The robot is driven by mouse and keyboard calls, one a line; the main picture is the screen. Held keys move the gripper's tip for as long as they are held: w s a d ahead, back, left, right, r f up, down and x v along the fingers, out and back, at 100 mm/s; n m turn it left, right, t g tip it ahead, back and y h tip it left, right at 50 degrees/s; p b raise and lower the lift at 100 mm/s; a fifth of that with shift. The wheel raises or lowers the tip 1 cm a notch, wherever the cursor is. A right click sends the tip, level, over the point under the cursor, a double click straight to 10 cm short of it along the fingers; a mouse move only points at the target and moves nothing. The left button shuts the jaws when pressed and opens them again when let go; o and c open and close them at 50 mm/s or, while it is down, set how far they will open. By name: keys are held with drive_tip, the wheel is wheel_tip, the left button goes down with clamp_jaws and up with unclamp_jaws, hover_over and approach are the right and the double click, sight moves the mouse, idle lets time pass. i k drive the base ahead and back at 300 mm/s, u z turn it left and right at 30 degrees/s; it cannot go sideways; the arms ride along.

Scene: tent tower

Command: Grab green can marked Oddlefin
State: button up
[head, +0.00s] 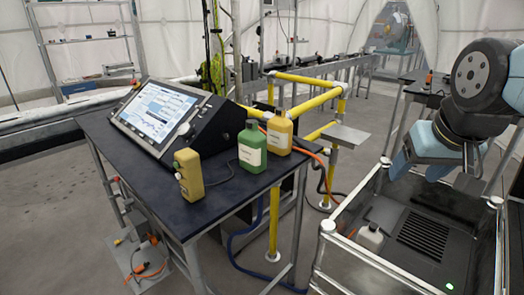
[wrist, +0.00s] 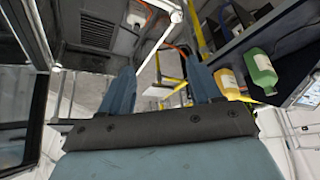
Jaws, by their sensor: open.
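A green can (head: 252,147) with a pale label stands upright on the dark table, near its right edge. The label's writing is too small to read. The green can also shows in the wrist view (wrist: 261,70), at the right and beyond my fingers. My gripper (wrist: 162,85) is open, with its two blue fingers apart and nothing between them. In the head view my gripper (head: 417,170) hangs at the right, above my railed deck, well apart from the green can.
A yellow-orange can (head: 279,134) stands close behind the green can to the right. A yellow handheld device (head: 188,175) stands at the table's (head: 215,220) front. A slanted console (head: 165,115) fills the left. Yellow rails (head: 305,78) stand behind. A white can (head: 370,237) sits on my deck.

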sight(251, 142)
drive_tip(key=u, duration=1.4)
drive_tip(key=k, duration=1.1)
drive_tip(key=z, duration=0.35)
drive_tip(key=i, duration=0.95)
drive_tip(key=z, duration=0.05)
